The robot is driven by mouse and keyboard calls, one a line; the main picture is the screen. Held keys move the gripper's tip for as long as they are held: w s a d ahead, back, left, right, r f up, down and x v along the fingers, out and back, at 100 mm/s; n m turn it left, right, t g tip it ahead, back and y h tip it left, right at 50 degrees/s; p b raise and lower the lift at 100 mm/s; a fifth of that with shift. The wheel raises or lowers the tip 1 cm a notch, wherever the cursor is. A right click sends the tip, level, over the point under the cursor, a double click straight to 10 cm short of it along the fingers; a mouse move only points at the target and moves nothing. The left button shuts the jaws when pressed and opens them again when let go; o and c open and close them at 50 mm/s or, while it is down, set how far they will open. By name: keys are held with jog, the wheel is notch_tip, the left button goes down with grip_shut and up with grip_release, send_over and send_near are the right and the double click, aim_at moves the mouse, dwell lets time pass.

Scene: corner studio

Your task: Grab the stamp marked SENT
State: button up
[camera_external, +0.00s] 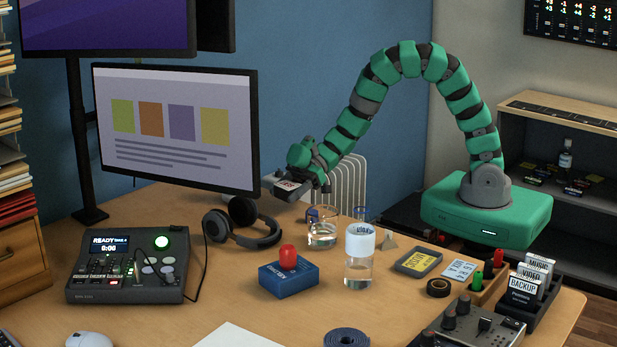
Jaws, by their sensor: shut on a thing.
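I cannot tell if this is the stamp marked SENT. A blue block with a red knob (288,274) stands on the desk below, apart from my gripper; its lettering is too small to read.
Headphones (242,222) lie to the left, near the monitor (176,125). A black holder with labelled cards (526,290) stands at the right.

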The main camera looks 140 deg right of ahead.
jog(key=s+a, duration=0.1)
jog(key=s, duration=0.1)
jog(key=s+a, duration=0.1)
jog(key=a, duration=0.1)
jog(key=s+a, duration=0.1)
jog(key=s, duration=0.1)
jog(key=shift+s+a+r, duration=0.3)
jog(key=shift+r, duration=0.05)
jog(key=s+a+b, duration=0.2)
jog(key=b, duration=0.3)
jog(key=shift+b, duration=0.35)
jog(key=b, duration=0.2)
jog(key=s+a+b, duration=0.1)
jog(key=b, duration=0.1)
jog(key=shift+s+a+r, duration=0.15)
jog(key=shift+s+r, duration=0.1)
jog(key=shift+s, duration=0.05)
jog(key=shift+b, duration=0.3)
